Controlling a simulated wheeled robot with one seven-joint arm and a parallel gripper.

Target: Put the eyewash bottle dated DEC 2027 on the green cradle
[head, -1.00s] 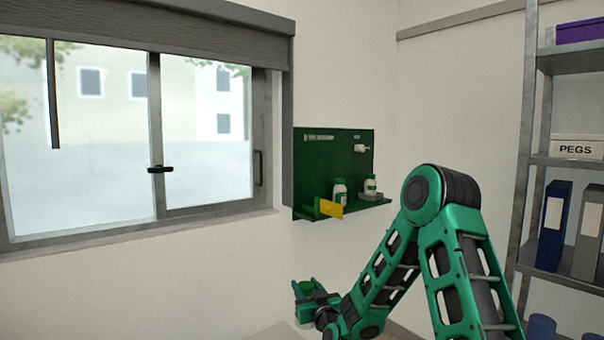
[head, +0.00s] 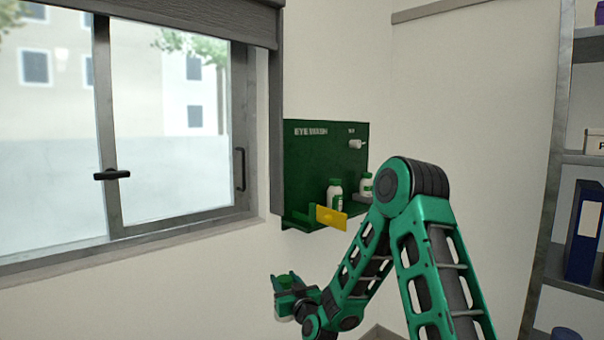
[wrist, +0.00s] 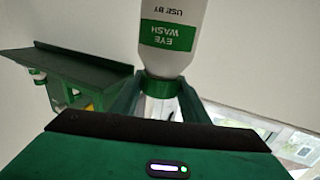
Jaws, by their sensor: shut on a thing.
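My gripper (head: 281,286) is shut on the green cap of a white eyewash bottle (wrist: 175,38), below and left of the green wall station. In the wrist view, its label reads EYE WASH and USE BY upside down; the date is out of frame. Two more white bottles with green caps stand on the station's shelf, a left one (head: 336,194) and a right one (head: 366,187); their dates are too small to read. A green piece (head: 311,213), possibly the green cradle, is at the shelf's left end, partly behind a yellow plate (head: 331,216).
The green EYE WASH station (head: 310,160) hangs on the wall right of the window (head: 165,120). My arm partly covers the shelf's right end. A metal rack (head: 560,190) with binders stands at right. The space in front of the station's left half looks clear.

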